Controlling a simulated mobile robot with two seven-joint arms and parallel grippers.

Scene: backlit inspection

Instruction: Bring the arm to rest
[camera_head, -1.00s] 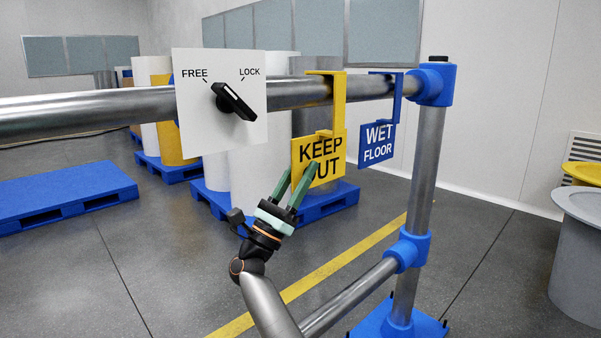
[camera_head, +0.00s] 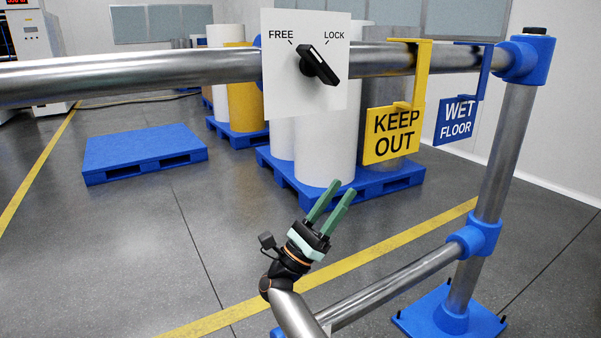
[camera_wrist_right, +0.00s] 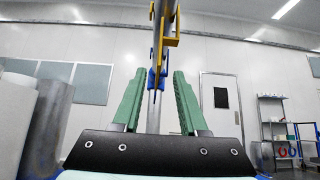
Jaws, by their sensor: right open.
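My right gripper (camera_head: 331,207) is open and empty, with green fingers pointing up. In the head view it is below the yellow KEEP OUT sign (camera_head: 393,135), apart from it. In the right wrist view my right gripper (camera_wrist_right: 156,95) shows its two fingers spread, with nothing between them touching. Beyond them the yellow hanger (camera_wrist_right: 168,35) and a blue hanger (camera_wrist_right: 155,76) hang from the rail. The blue WET FLOOR sign (camera_head: 456,120) hangs to the right of the yellow one. My left gripper is not in view.
A post (camera_head: 492,160) and lower rail (camera_head: 400,285) stand to the right. A blue pallet (camera_head: 140,150) lies on the open floor at left.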

